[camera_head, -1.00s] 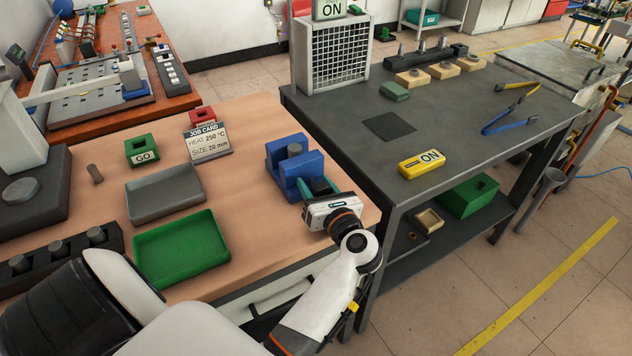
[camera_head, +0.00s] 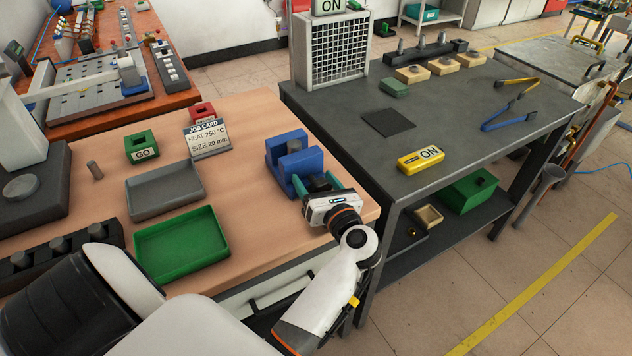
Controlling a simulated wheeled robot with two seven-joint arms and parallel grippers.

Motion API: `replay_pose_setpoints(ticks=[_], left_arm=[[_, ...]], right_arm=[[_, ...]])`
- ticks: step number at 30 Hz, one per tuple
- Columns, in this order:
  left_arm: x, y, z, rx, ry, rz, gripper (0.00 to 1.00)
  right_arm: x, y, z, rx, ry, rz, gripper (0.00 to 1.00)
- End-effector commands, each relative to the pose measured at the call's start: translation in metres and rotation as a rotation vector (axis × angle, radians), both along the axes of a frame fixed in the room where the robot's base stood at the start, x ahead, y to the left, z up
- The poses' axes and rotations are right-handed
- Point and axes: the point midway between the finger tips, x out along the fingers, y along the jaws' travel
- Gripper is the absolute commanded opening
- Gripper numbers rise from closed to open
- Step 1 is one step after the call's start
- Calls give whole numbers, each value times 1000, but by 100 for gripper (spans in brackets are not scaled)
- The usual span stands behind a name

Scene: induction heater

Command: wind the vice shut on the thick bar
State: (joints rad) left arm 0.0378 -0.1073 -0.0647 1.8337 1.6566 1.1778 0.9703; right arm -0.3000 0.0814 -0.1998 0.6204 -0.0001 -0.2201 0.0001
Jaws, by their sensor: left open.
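The blue vice (camera_head: 305,160) stands near the right edge of the wooden bench. The thick bar (camera_head: 294,147), a grey upright piece, sits between its jaws; I cannot tell whether both jaws touch it. My left gripper (camera_head: 318,184) is at the near side of the vice. Its two teal fingers are apart, with a dark grey part between them that looks like the vice's screw end. The gripper body hides most of that part. My right gripper is not in view.
A grey tray (camera_head: 165,191) and a green tray (camera_head: 181,250) lie left of the vice. The job card (camera_head: 208,138) stands behind them.

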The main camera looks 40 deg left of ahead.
Motion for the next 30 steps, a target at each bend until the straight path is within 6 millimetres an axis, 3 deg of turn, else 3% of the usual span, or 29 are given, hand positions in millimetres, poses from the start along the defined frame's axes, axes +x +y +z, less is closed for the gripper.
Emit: replay_pose_setpoints(ticks=[8,21,30], left_arm=[[0,0,22,0,-3,0,68],[0,0,97,-1,0,0,68],[0,0,100,0,1,0,68]], right_arm=[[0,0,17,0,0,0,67],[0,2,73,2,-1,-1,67],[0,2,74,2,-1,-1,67]])
